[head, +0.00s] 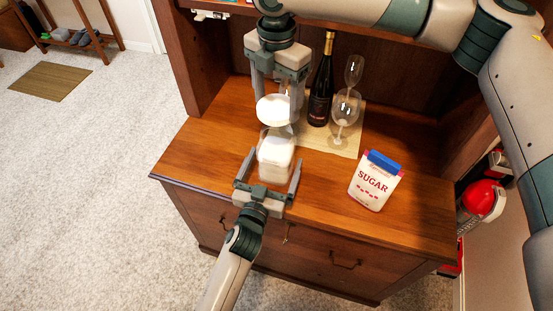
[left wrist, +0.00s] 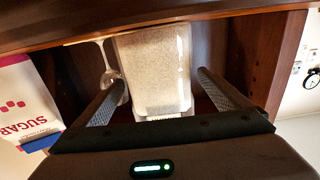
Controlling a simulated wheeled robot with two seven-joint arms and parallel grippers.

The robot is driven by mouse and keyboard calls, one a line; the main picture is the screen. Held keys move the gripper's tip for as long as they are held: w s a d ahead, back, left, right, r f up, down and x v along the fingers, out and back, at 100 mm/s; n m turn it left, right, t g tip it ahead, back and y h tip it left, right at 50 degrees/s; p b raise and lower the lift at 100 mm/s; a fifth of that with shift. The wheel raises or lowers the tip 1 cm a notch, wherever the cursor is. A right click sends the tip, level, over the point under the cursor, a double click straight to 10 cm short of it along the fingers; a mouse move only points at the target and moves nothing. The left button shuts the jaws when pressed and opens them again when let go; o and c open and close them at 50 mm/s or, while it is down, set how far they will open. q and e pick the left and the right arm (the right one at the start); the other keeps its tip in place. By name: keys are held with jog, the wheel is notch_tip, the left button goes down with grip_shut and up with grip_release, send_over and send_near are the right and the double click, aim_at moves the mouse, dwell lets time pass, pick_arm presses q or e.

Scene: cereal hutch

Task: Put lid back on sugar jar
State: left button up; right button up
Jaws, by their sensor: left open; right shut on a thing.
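The sugar jar (head: 276,160), clear and filled with white sugar, stands upright on the wooden counter. The white round lid (head: 273,110) is in my right gripper (head: 276,104), which comes down from above and is shut on it. The lid is over the jar's top; I cannot tell whether it touches the rim. My left gripper (head: 274,164) is open at the front of the jar, its fingers on either side. In the left wrist view the jar (left wrist: 150,75) shows between the spread fingers, with a visible gap at the right finger.
A SUGAR carton (head: 375,182) with a blue top stands to the right. A dark bottle (head: 321,85) and wine glasses (head: 344,105) stand on a mat (head: 318,136) behind the jar. The hutch's walls enclose the back; the counter's front left is clear.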

aim_at(276, 154)
pick_arm(q)
jog(key=shift+x, duration=0.95)
jog(key=c, duration=1.6)
pick_arm(e)
jog(key=shift+f, duration=2.5)
jog(key=shift+f, duration=0.1)
jog(key=shift+f, duration=0.8)
jog(key=shift+f, duration=0.5)
